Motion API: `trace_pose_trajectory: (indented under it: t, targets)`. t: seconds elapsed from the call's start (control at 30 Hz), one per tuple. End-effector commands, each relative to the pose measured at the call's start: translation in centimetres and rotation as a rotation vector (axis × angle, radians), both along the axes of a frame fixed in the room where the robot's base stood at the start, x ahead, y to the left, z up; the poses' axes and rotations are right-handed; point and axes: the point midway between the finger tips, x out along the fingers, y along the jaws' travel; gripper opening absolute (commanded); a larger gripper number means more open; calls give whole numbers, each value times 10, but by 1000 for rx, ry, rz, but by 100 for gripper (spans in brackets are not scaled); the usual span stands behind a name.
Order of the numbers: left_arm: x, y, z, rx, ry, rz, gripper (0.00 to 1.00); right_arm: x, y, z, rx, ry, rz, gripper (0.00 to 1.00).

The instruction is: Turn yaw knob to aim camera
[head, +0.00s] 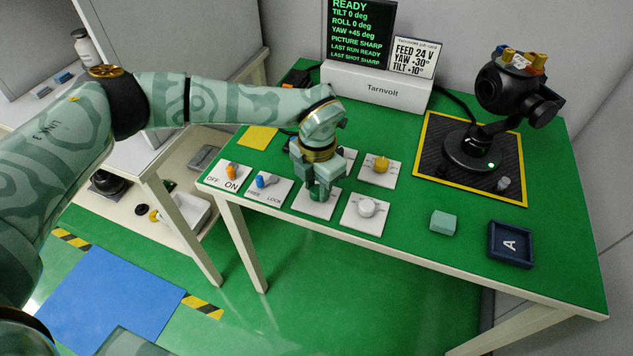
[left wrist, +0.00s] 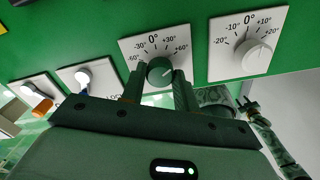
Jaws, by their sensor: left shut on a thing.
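The green yaw knob (left wrist: 160,72) sits on a white plate (left wrist: 137,46) marked -60 to +60 degrees. My left gripper (head: 317,185) comes down on it from above. In the left wrist view its fingers (left wrist: 158,92) are on both sides of the knob, shut on it. In the head view the gripper hides most of the knob. The black gimbal camera (head: 495,85) stands on a round base on a dark mat at the table's back right. The screen (head: 360,32) reads YAW +45 deg, TILT 0, ROLL 0, PICTURE SHARP. The card (head: 413,57) reads YAW +30°, TILT +10°.
A white knob (head: 366,207) is right of the gripper; a yellow knob (head: 381,164) is behind it. An orange OFF/ON switch (head: 232,170) and a blue FREE/LOCK lever (head: 266,181) are to the left. A green block (head: 443,222) and dark tray (head: 511,244) lie at front right.

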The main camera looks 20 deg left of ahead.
Motion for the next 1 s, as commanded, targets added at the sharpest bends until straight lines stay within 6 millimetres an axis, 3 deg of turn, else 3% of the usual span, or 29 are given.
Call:
trace_pose_trajectory:
  t: [0.47, 0.5, 0.57, 0.87, 1.0]
  targets:
    - [0, 0, 0, 0, -1, -15, 8, 1, 0, 1, 0, -3, -1, 36]
    - [0, 0, 0, 0, -1, -15, 36, 1, 0, 1, 0, -3, -1, 36]
    - [0, 0, 0, 0, -1, -15, 52, 1, 0, 1, 0, -3, -1, 36]
    - [0, 0, 2, 0, -1, -15, 52, 2, 2, 2, 3, -4, -3, 36]
    - [1, 0, 18, -1, -5, -16, 52, 4, 3, 7, 4, -9, -3, 36]
